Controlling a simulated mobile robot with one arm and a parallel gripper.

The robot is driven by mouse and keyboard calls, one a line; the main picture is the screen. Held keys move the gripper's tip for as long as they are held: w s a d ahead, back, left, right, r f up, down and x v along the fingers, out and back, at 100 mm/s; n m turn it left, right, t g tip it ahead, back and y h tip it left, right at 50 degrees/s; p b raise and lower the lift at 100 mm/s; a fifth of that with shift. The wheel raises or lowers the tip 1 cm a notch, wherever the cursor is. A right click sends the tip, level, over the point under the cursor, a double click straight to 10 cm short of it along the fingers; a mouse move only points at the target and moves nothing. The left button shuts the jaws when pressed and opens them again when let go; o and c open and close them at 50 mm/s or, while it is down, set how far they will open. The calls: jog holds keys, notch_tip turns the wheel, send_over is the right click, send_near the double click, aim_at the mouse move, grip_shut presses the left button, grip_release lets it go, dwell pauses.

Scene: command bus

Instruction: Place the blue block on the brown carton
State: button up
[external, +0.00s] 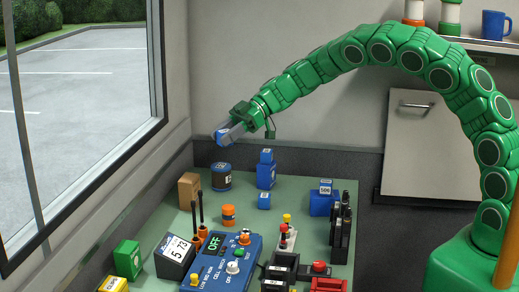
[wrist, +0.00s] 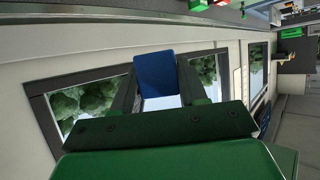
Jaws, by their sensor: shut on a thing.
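My gripper (external: 233,131) is high above the back left of the table in the external view. It is shut on a blue block (external: 221,136), which sticks out past the fingertips toward the window. In the wrist view the blue block (wrist: 158,78) sits between the two fingers of my gripper (wrist: 158,95). The brown carton (external: 189,191) stands upright at the table's left edge, below the held block and to its left, apart from it. Its top looks bare.
A dark blue can (external: 221,177) stands right of the carton. Black radios (external: 199,215) with upright antennas stand just in front of it. An orange-banded cylinder (external: 229,215), more blue blocks (external: 266,175) and a blue control box (external: 222,262) share the table (external: 290,188). The window (external: 80,110) is at left.

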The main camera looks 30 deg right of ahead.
jog(key=w+a+f, duration=0.3)
jog(key=w+a, duration=0.1)
jog(key=w, duration=0.2)
send_over(189, 178)
jog(key=shift+s+d+f, duration=0.1)
jog(key=shift+d+f, duration=0.05)
jog(key=shift+f, duration=1.25)
jog(key=shift+d+f, duration=0.1)
jog(key=shift+f, duration=1.3)
jog(key=shift+w+a+f, duration=0.2)
jog(key=shift+w+f, duration=0.05)
jog(key=shift+f, duration=1.65)
jog(key=o, duration=1.1)
jog(key=shift+f, duration=0.1)
jog(key=shift+c, duration=0.2)
